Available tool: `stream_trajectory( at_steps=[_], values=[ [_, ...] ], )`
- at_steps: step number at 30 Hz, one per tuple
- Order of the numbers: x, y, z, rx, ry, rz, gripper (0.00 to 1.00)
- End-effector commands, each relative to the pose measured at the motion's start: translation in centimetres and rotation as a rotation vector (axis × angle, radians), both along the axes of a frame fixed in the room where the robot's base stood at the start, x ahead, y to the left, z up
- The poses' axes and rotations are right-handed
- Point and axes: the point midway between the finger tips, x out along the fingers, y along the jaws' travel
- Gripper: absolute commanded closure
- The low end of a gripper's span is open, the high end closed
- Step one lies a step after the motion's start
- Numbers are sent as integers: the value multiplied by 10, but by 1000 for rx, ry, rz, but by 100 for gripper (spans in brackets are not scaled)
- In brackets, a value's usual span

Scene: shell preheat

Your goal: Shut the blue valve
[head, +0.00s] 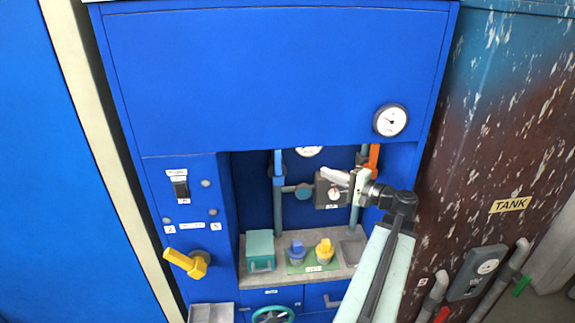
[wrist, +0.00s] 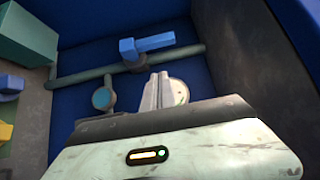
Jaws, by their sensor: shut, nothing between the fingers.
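The blue valve's lever (head: 278,165) is on the left upright pipe in the recess of the blue cabinet. The lever lies along its pipe. In the wrist view the blue lever (wrist: 150,43) also runs parallel to the pipe, beyond my fingertips. My gripper (head: 336,177) is in the recess, to the right of the blue lever and apart from it, in front of a grey gauge box. Its pale fingers (wrist: 161,88) are together and empty in the wrist view.
An orange lever (head: 374,157) is on the right pipe, close to my wrist. A teal box (head: 261,250) and blue (head: 297,249) and yellow (head: 325,250) blocks stand on the shelf below. A yellow handle (head: 187,262) sticks out at left.

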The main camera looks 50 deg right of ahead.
Motion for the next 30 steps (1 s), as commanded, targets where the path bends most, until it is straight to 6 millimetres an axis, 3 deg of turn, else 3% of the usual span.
stream_trajectory(
  at_steps=[4, 8, 19, 24, 30],
  values=[
    [2, -2, 0, 0, 1, -3, 100],
    [18, -1, 0, 0, 1, -2, 100],
    [98, 5, 0, 0, 2, -4, 100],
    [113, 28, 0, 0, 2, -5, 100],
    [121, 36, 0, 0, 2, -7, 100]
  ],
)
